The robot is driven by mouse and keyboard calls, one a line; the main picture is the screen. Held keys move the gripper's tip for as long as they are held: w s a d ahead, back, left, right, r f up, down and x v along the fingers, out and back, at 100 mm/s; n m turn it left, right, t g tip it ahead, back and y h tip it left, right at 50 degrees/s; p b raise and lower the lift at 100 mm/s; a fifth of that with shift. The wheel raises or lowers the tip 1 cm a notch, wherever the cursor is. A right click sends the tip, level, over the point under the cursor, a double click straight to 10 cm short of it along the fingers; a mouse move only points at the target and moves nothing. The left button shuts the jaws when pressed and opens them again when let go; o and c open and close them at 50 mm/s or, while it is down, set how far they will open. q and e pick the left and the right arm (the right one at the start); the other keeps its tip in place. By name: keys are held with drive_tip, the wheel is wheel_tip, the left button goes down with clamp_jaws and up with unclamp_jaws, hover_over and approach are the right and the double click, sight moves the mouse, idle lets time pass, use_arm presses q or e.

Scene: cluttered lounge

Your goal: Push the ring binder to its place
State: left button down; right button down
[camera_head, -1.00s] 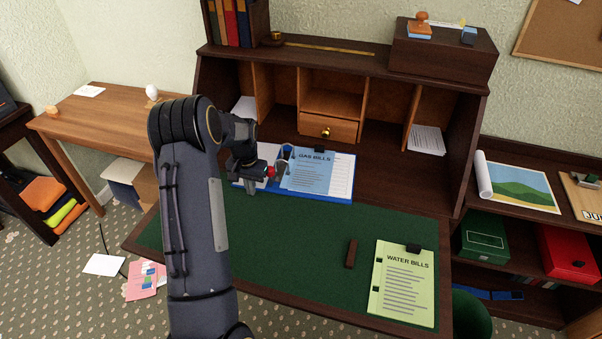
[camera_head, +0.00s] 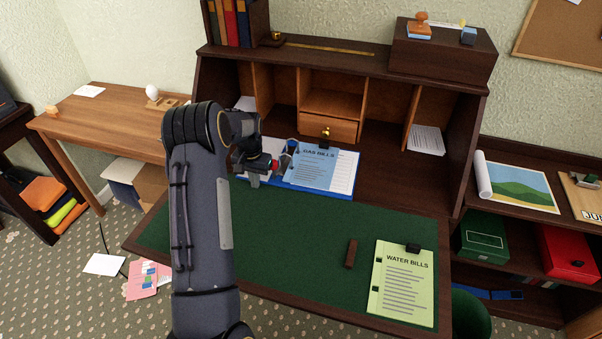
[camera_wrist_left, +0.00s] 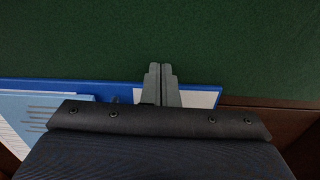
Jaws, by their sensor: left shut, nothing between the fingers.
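The ring binder (camera_head: 318,193) lies open on the desk, a blue cover with white pages and a light-blue "GAS BILLS" sheet (camera_head: 318,172) under a dark clip on it. Its rings show near the gripper. My left gripper (camera_head: 253,184) is shut and empty at the binder's left part, fingers pointing down. In the left wrist view the closed fingers (camera_wrist_left: 161,70) cross the binder's blue edge (camera_wrist_left: 70,84), and their tips show against the green mat. I cannot tell whether they touch the binder. My arm hides part of the desk's left side. The right gripper is not in view.
The green desk mat (camera_head: 300,235) is mostly clear in front. A dark brown bar (camera_head: 350,253) and a yellow-green "WATER BILLS" clipboard (camera_head: 403,285) lie on its right. The hutch with a small drawer (camera_head: 328,130) stands behind the binder.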

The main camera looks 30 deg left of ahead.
use_arm(q)
drive_tip(key=shift+w, duration=0.3)
drive_tip(key=shift+s+d, duration=0.1)
drive_tip(key=shift+s, duration=0.65)
wheel_tip(320, 180, up, 7)
drive_tip(key=p, duration=0.4)
idle(0.4)
